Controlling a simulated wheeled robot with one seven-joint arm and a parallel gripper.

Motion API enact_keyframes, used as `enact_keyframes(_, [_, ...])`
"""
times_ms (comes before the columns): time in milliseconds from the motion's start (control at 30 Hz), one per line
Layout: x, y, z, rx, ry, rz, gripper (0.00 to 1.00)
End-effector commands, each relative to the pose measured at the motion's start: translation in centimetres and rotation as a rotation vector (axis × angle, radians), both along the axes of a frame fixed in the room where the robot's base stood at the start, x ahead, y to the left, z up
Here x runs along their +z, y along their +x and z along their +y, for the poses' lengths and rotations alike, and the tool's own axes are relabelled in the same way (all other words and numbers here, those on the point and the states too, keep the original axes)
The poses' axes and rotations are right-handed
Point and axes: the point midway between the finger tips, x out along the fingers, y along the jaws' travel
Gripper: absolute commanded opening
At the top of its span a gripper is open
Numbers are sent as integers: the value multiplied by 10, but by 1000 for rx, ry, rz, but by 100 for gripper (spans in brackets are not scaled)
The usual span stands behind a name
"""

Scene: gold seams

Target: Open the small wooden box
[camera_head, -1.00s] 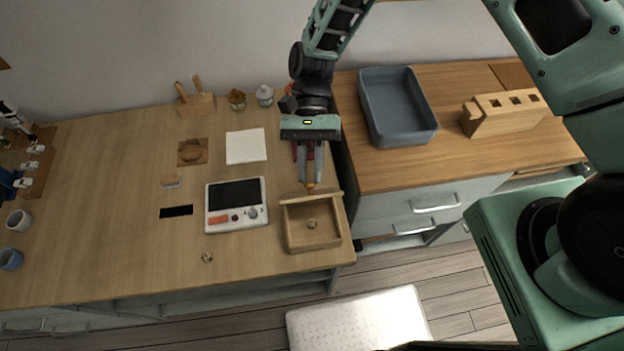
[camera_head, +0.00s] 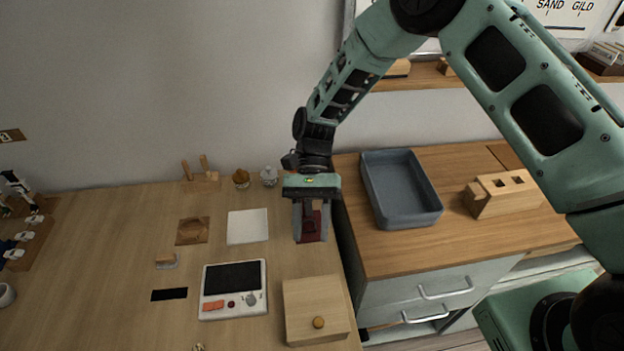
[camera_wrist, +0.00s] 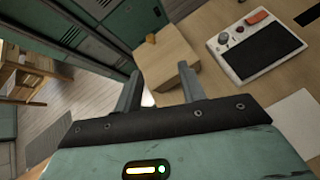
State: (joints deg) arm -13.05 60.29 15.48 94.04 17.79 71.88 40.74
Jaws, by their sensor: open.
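The small wooden box (camera_head: 310,303) stands near the counter's front right corner with its lid down. A round golden knob (camera_head: 319,323) sits near the lid's front edge. In the wrist view the box (camera_wrist: 166,58) and its knob (camera_wrist: 151,38) show beyond my fingers. My gripper (camera_head: 311,238) is open and empty, behind the box and apart from it. The box's inside is hidden.
A white scale (camera_head: 233,306) is left of the box, with a white sheet (camera_head: 248,226) behind it. A dark red item (camera_head: 310,222) shows between my fingers, seemingly behind them. A grey-blue tray (camera_head: 402,214) and wooden block (camera_head: 487,200) stand on the right counter.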

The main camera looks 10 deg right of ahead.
Motion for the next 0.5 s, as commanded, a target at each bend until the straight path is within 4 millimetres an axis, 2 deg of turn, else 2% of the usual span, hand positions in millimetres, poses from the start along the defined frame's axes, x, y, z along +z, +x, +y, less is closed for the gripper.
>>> enact_keyframes(33, [3,12,-2,-3,2,-7,40])
enact_keyframes(300, [41,62,-13,-4,1,-7,40])
enact_keyframes(500, [66,92,-20,-3,1,-6,40])
